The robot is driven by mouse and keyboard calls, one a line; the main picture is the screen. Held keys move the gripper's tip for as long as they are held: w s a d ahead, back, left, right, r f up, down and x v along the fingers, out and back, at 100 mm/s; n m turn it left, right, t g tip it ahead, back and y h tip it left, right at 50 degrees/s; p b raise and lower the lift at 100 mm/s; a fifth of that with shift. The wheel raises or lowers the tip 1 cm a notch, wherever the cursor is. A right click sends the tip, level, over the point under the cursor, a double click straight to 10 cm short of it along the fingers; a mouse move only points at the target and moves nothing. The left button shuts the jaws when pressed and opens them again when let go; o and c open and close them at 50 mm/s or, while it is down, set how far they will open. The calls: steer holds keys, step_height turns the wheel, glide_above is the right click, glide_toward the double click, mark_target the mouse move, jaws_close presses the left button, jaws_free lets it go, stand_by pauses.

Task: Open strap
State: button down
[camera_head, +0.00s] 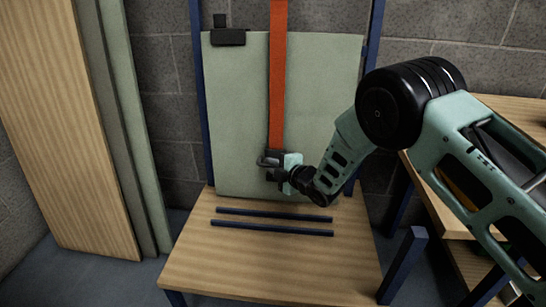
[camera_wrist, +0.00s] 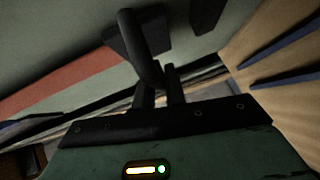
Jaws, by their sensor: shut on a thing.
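The orange strap (camera_head: 278,75) runs straight down the front of a pale green panel (camera_head: 238,120) in the head view. A dark buckle (camera_head: 270,160) sits at the strap's lower end. In the wrist view the strap (camera_wrist: 75,82) crosses the panel at left, and a dark bar-like handle (camera_wrist: 141,45) of the buckle stands out in front. My gripper (camera_head: 277,168) is at the buckle, low on the panel. In the wrist view my gripper (camera_wrist: 158,92) is shut on the handle, which partly hides the fingertips.
The panel stands on a wooden table (camera_head: 265,270) with two dark blue bars (camera_head: 272,222) across it. A black clamp (camera_head: 228,36) is at the panel's top left. Boards (camera_head: 70,120) lean at left. A wooden shelf (camera_head: 440,200) stands at right behind my arm.

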steer(key=shift+s+d+f+b, duration=0.1)
steer(key=shift+f+b, duration=0.15)
steer(key=shift+f, duration=0.5)
steer(key=shift+s+d+f+b, duration=0.1)
steer(key=shift+f+b, duration=0.15)
steer(key=shift+f, duration=0.6)
steer(key=c, duration=1.5)
jaws_free()
steer(key=shift+o, duration=0.2)
steer(key=shift+a, duration=0.1)
steer(key=shift+r, duration=0.2)
steer(key=p+v, duration=0.3)
steer(key=v, duration=0.9)
steer(key=shift+f, duration=0.15)
